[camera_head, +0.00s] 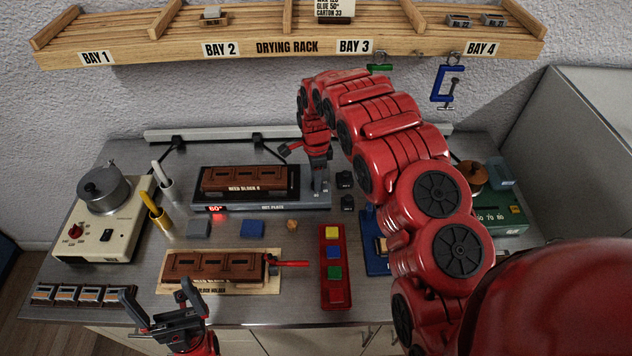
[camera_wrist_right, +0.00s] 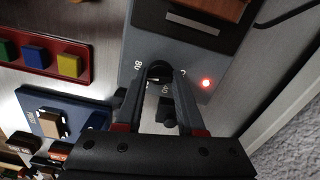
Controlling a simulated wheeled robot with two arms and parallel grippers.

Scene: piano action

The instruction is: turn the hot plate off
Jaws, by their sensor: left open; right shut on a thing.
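My left gripper (camera_head: 165,300) is open and empty at the front left.
A glue pot unit (camera_head: 100,222) stands at left. A block holder (camera_head: 273,284) with another wooden block and a red tray (camera_head: 333,290) of coloured blocks lie in front. A drying rack (camera_head: 300,50) hangs above. My right arm covers the right side.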

